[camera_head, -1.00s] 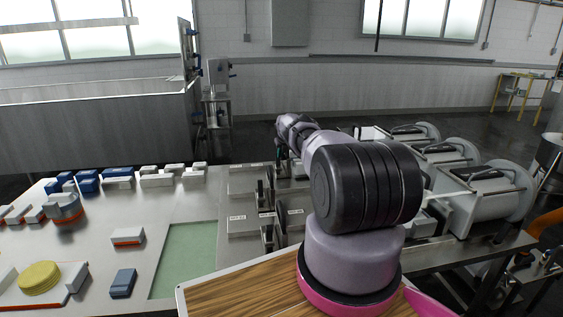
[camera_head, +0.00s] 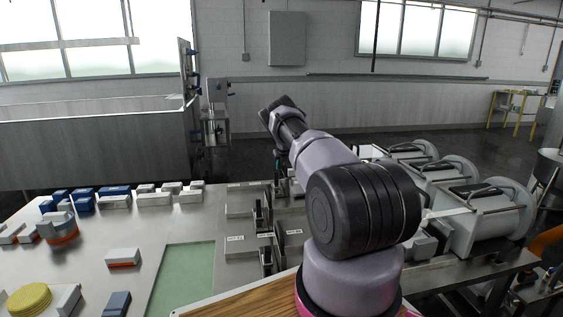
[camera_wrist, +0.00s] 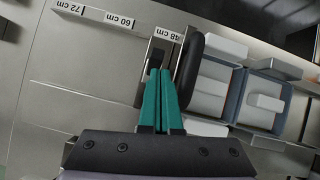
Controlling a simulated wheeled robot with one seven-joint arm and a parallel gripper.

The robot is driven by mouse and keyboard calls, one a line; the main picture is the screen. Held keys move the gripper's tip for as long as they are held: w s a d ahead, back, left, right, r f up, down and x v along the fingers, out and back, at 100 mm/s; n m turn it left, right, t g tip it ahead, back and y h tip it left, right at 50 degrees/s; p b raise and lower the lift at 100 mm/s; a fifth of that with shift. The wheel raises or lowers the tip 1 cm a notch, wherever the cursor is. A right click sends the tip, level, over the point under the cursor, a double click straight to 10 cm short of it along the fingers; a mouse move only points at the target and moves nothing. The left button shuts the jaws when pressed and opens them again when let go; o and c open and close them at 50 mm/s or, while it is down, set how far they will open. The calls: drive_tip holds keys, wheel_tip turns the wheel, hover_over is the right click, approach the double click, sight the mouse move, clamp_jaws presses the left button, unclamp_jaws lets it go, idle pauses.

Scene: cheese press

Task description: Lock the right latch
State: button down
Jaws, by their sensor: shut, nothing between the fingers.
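My gripper's two green fingers (camera_wrist: 160,98) are closed together in the wrist view, with nothing seen between them. Their tips are beside a black curved handle (camera_wrist: 190,70) and an upright metal plate (camera_wrist: 155,58) near the "48 cm" label. I cannot tell whether they touch. In the head view my gripper (camera_head: 281,166) is small and partly hidden, at the far side of the table among dark upright plates. The cheese presses (camera_head: 488,215) stand in a row on the right, with dark handles on top. I cannot make out which part is the right latch.
White blocks in grey-blue holders (camera_wrist: 265,105) lie right of the fingers. The metal table (camera_head: 100,235) holds several small blocks, a yellow disc (camera_head: 30,300) and a green recessed panel (camera_head: 182,270). Dark upright plates (camera_head: 266,258) stand near my arm.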

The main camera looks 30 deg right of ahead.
drive_tip(key=v, duration=0.5)
drive_tip(key=shift+s+r, duration=0.1)
drive_tip(key=shift+s, duration=0.5)
